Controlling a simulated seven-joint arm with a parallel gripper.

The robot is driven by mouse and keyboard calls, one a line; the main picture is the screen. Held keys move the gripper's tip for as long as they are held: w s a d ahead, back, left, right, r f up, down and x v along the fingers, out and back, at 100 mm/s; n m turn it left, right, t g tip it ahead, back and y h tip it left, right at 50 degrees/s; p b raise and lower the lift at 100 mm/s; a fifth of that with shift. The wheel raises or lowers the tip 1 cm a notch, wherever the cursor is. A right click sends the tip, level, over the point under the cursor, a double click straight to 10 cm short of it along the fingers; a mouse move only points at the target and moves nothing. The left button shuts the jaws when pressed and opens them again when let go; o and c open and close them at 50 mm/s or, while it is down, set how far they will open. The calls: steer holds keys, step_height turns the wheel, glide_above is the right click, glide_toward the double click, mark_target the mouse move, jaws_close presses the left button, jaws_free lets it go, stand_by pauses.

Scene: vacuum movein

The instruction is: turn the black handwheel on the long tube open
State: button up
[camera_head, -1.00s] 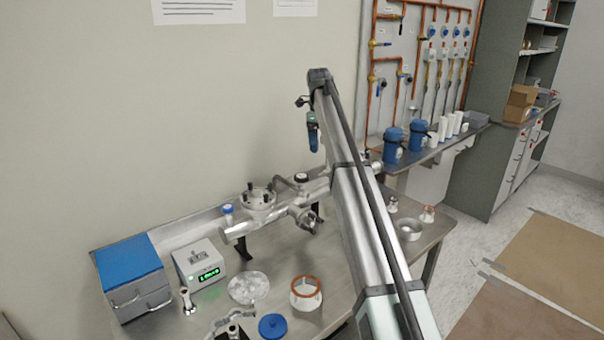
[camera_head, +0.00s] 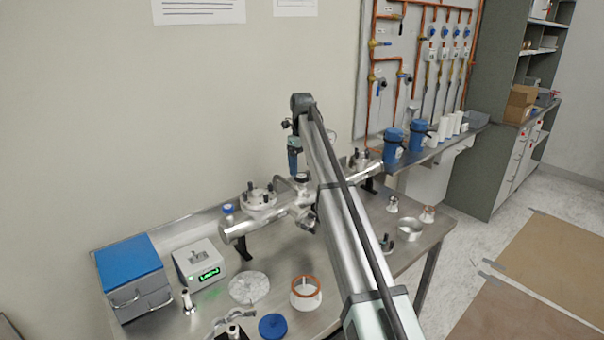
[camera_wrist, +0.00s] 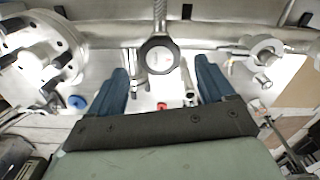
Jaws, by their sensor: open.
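The long steel tube (camera_head: 262,226) runs across the bench, and also across the top of the wrist view (camera_wrist: 105,32). The black handwheel (camera_head: 301,178) sits at its middle. In the wrist view the handwheel (camera_wrist: 159,54) is a black ring with a pale centre, seen face on between the finger directions. My gripper (camera_head: 295,168) points down just above the handwheel in the head view. In the wrist view its blue fingers (camera_wrist: 161,66) are spread wide and empty, one to each side of the handwheel, with no visible contact. The height gap is hard to judge.
A round bolted flange (camera_head: 258,198) stands on the tube left of the handwheel. The bench (camera_head: 345,302) holds a blue-topped box (camera_head: 128,262), a display unit (camera_head: 199,262), an orange-rimmed ring (camera_head: 306,293) and a blue lid (camera_head: 272,326). A wall stands close behind.

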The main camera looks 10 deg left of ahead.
mark_target(302, 176)
steer(key=shift+f, duration=1.7)
steer(key=c, duration=1.1)
